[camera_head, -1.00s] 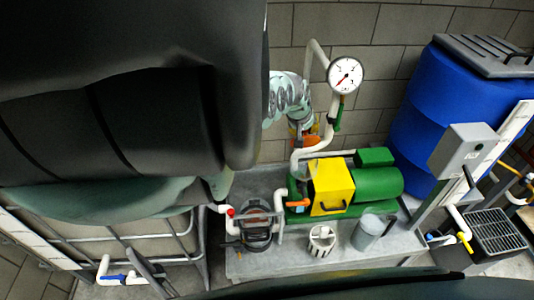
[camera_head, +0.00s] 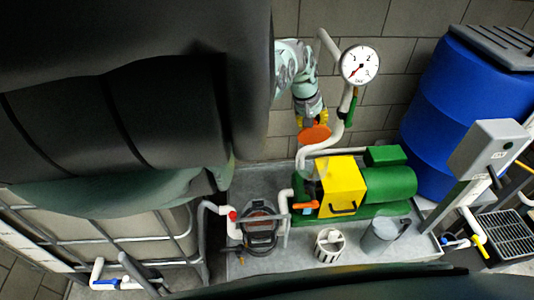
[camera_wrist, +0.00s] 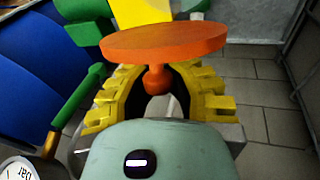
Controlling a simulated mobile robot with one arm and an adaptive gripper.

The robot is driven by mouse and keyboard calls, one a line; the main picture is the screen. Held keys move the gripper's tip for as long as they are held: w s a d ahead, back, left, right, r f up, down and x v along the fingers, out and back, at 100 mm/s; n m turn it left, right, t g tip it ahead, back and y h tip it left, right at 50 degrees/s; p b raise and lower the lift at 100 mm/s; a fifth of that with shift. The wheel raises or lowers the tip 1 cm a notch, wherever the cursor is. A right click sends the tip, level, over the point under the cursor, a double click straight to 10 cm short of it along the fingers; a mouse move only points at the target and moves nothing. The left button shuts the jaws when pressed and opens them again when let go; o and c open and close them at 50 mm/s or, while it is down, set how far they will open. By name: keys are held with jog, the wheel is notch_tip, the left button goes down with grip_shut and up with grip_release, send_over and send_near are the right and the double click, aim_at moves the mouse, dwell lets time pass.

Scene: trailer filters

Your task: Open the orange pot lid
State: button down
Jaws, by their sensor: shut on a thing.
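The orange lid (camera_head: 315,134) is a flat round disc with a knob, held in the air. In the wrist view the lid (camera_wrist: 165,40) shows with its knob between the yellow padded fingers of my gripper (camera_wrist: 157,78). My gripper is shut on the knob. In the head view my gripper (camera_head: 311,116) hangs down in front of the wall, with the lid below its fingers. A clear pot (camera_head: 312,167) at the left of the yellow pump box seems to have no lid on it. The lid is apart from it and higher in the picture.
A white pipe with a pressure gauge (camera_head: 360,65) rises close to the right of my gripper. The yellow box (camera_head: 341,187) and green pump (camera_head: 389,184) stand on the grey bench. A white basket (camera_head: 329,245), a grey jug (camera_head: 379,236) and a blue barrel (camera_head: 468,105) stand nearby.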

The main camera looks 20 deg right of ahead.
jog(key=shift+w+r, duration=0.4)
jog(key=shift+w, duration=0.25)
jog(key=c, duration=1.4)
grip_release()
jog(key=shift+o, duration=0.6)
jog(key=shift+w+r, duration=0.2)
jog(key=shift+w, duration=0.05)
jog(key=shift+o, duration=0.7)
jog(key=o, duration=0.3)
jog(key=shift+s+a+f, duration=0.1)
jog(key=shift+s+f, duration=0.2)
jog(key=shift+o, duration=0.2)
jog(key=v, duration=1.2)
